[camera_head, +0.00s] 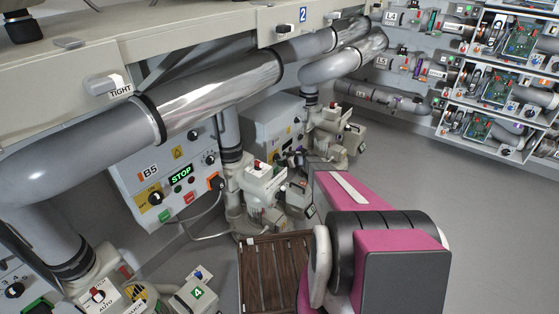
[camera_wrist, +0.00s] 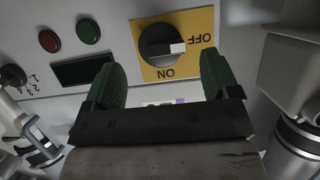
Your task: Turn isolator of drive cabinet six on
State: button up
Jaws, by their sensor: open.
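In the wrist view the isolator, a round black knob (camera_wrist: 160,45) with a white mark, sits on a yellow plate (camera_wrist: 148,71). OFF and ON read upside down, and the white mark points right, toward the OFF side. My gripper (camera_wrist: 160,63) is open, its two green fingers spread in front of the plate, left and right of the knob, with nothing between them. I cannot tell whether they touch the panel. In the head view my arm reaches to the further grey cabinet (camera_head: 262,122); its number is not readable, and its isolator cannot be made out.
Beside the isolator are a red button (camera_wrist: 49,41), a green button (camera_wrist: 88,30), a dark display (camera_wrist: 85,70) and a small selector (camera_wrist: 13,77). Nearer stands cabinet B5 (camera_head: 150,187), showing STOP. Large pipes (camera_head: 210,88) run above; pumps crowd below. Grey floor is clear at right.

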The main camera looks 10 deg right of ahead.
aim_at(277, 158)
jog(key=shift+x, duration=1.9)
jog(key=shift+c, duration=0.3)
jog(key=c, duration=0.8)
jog(key=shift+d+f+m+g+y, duration=0.1)
jog(key=shift+m+g+y, duration=0.35)
jog(key=shift+m+y, duration=1.25)
jog(key=shift+m+g+y, duration=0.5)
jog(key=shift+m+y, duration=0.15)
jog(key=shift+m, duration=2.1)
jog(key=shift+d+f+m+g+y, duration=0.1)
jog(key=shift+m+g+y, duration=0.35)
jog(key=shift+m+y, duration=1.25)
jog(key=shift+w+r+m+h, duration=0.1)
jog(key=shift+m+h, duration=0.35)
jog(key=shift+m, duration=0.2)
